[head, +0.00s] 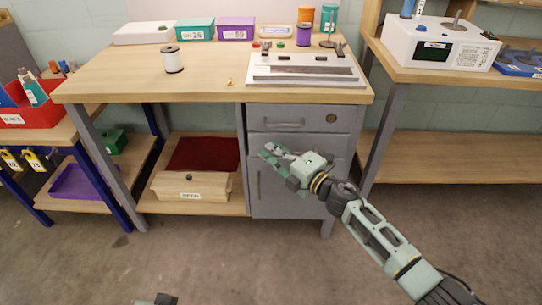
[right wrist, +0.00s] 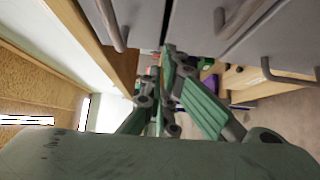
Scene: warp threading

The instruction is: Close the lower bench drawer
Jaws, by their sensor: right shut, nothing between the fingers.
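The lower bench drawer (head: 325,142) is a grey front under the upper drawer (head: 285,113) on the right side of the wooden bench. My right arm partly covers it, and I cannot tell how far it stands out. My right gripper (head: 270,151) is in front of it, at its left part, fingers shut and empty. In the right wrist view the shut green fingers (right wrist: 165,60) point toward grey fronts with bar handles (right wrist: 290,76); contact is unclear. A small piece at the bottom edge of the head view seems to be my left gripper (head: 156,300), mostly cut off.
A grey cabinet door (head: 275,195) is below the drawers. A wooden box (head: 190,188) and dark red cloth (head: 203,154) lie on the lower shelf at left. A white spool (head: 172,61) and a grey-topped board (head: 305,72) are on the bench top (head: 120,75). The floor in front is clear.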

